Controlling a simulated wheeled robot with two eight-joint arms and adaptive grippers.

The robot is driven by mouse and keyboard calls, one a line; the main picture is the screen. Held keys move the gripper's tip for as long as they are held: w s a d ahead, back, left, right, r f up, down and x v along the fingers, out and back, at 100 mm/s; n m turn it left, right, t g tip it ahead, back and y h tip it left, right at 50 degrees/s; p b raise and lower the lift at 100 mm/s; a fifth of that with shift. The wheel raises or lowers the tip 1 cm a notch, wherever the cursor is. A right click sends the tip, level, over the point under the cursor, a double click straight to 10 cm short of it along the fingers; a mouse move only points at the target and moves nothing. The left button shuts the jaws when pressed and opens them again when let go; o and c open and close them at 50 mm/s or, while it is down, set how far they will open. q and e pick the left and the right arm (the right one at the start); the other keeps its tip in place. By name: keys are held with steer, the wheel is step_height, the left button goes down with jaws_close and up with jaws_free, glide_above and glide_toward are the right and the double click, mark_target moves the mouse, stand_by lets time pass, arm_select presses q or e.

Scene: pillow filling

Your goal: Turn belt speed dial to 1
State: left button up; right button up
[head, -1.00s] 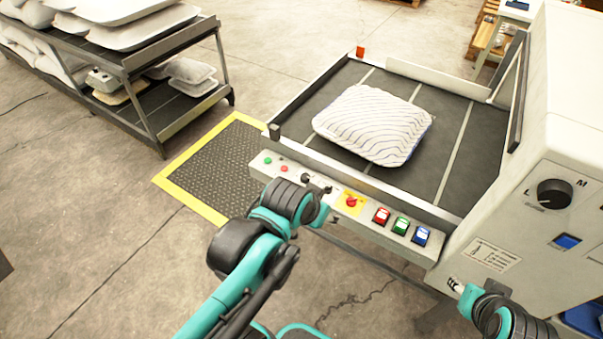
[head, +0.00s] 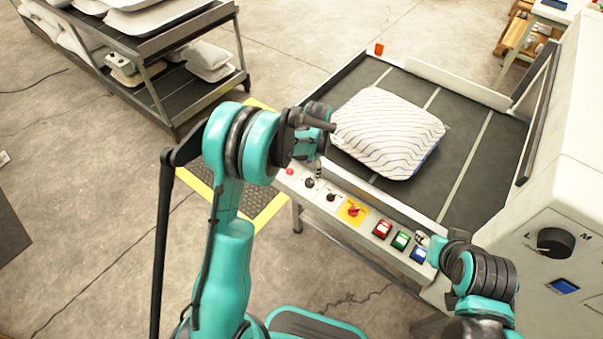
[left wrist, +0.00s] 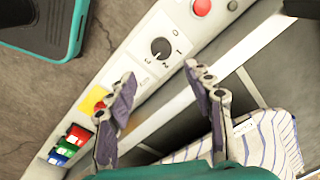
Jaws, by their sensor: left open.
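A black dial (left wrist: 160,48) with a white pointer mark and numbers around it sits on the white control strip in the left wrist view. I cannot read its exact setting. In the head view two small dark dials (head: 310,183) (head: 331,197) sit side by side on the strip (head: 322,205). My left gripper (head: 321,158) is above the strip near these dials. In the left wrist view its two fingers (left wrist: 160,75) are apart and empty, with the dial just beyond their tips. My right gripper (head: 426,240) is near the blue button; its jaw opening is unclear.
A yellow-backed red knob (head: 352,211) and red, green and blue buttons (head: 400,240) line the strip. A striped pillow (head: 388,133) lies on the dark belt (head: 460,185). A larger knob (head: 555,242) is on the machine at right. A shelf rack (head: 165,75) stands at left.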

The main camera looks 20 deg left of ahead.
mark_target(310, 181)
arm_select(q)
steer(key=shift+w+a+f, duration=0.1)
steer(key=shift+a+f, duration=0.05)
steer(key=shift+f, duration=0.3)
steer(key=shift+w+a+f, duration=0.1)
steer(key=shift+f, duration=0.3)
step_height(310, 181, down, 7)
steer(key=b, duration=0.2)
steer(key=shift+w+a+f+b, duration=0.15)
steer(key=shift+b, duration=0.15)
steer(key=c, duration=1.2)
